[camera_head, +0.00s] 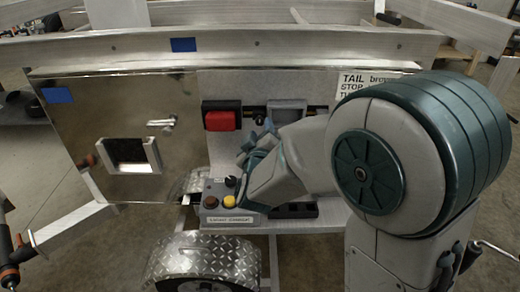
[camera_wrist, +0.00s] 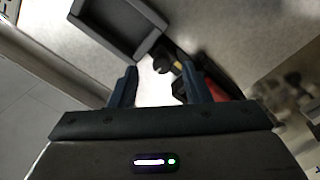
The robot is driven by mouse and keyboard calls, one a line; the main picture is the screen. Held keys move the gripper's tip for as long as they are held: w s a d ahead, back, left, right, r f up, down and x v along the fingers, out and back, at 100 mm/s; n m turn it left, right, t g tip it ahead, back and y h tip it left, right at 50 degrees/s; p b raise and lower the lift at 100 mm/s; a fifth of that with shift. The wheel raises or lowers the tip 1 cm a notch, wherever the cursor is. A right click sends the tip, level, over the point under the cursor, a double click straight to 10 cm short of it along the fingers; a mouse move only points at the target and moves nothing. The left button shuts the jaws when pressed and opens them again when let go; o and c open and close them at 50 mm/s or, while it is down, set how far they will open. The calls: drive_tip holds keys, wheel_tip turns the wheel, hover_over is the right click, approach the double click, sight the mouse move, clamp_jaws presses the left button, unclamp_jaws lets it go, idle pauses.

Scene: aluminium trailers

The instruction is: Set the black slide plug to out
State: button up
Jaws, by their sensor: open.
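A small dark round knob, which looks like the black slide plug (camera_wrist: 162,65), shows in the wrist view in the gap between a grey box and a red block. My gripper (camera_wrist: 160,72) is open, with one finger on each side of the knob in the picture. I cannot tell whether the fingers touch it or how far it stands out. In the head view my gripper (camera_head: 256,133) is in front of the panel, below the gap between the red and grey blocks. My fingers and wrist partly hide that area.
The red block (camera_head: 222,117) and the grey box (camera_head: 287,105) flank the gap. Below is a small control box (camera_head: 214,191) with a yellow button (camera_head: 229,201). A shiny panel (camera_head: 100,110) with a square opening is at left, above a diamond-plate fender (camera_head: 205,255).

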drive_tip(key=s+b, duration=0.4)
drive_tip(key=s, duration=0.6)
drive_tip(key=shift+s, duration=0.35)
drive_tip(key=shift+d, duration=0.1)
drive_tip(key=s+d+r+m+g+y+p, duration=0.1)
drive_tip(key=d+r+m+g+y+p, duration=0.25)
drive_tip(key=r+g+p, duration=0.55)
drive_tip(key=s+d+r+m+g+h+p, duration=0.1)
drive_tip(key=s+d+m+g+h+p, duration=0.3)
drive_tip(key=s+d+p, duration=0.7)
drive_tip(key=s+d+m+g, duration=0.2)
drive_tip(key=d, duration=0.1)
drive_tip(key=shift+s+d+r, duration=0.2)
drive_tip(key=shift+s+r, duration=0.1)
